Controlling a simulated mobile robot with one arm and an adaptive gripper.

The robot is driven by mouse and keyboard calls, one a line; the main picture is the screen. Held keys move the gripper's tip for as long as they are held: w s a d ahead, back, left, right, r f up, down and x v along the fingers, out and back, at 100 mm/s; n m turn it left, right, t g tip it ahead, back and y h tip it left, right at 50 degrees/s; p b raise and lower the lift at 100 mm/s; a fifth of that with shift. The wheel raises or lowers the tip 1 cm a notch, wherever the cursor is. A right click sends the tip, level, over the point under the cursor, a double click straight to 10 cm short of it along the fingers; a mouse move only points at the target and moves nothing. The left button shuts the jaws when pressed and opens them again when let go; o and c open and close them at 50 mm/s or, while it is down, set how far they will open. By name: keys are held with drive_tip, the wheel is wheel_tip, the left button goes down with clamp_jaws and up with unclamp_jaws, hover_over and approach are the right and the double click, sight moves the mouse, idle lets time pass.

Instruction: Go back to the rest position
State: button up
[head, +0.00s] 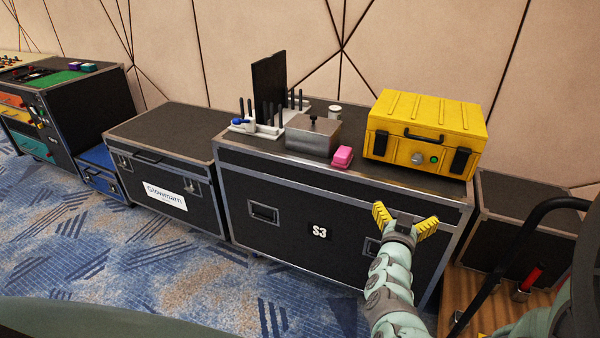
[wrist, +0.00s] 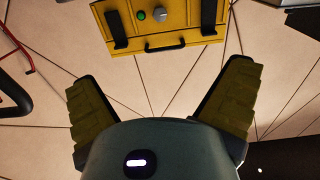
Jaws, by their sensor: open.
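My gripper (head: 405,217) is in front of the black flight case marked S3 (head: 290,215), below and in front of a yellow hard case (head: 428,125). Its two yellow fingers are spread wide with nothing between them. In the wrist view my gripper (wrist: 166,100) is open and empty. The yellow case (wrist: 165,22) is beyond the fingertips at the top of that view, apart from them, with its handle, latches, green button and grey knob showing.
On the S3 case stand a grey metal box (head: 313,135), a pink block (head: 343,157) and a white rack (head: 262,128). A lower black case (head: 165,140) stands to the left. A curved black handle (head: 510,235) is close on the right. Carpet (head: 150,260) in front is clear.

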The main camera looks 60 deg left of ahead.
drive_tip(key=p+v, duration=0.2)
drive_tip(key=v, duration=0.7)
drive_tip(key=shift+s, duration=0.4)
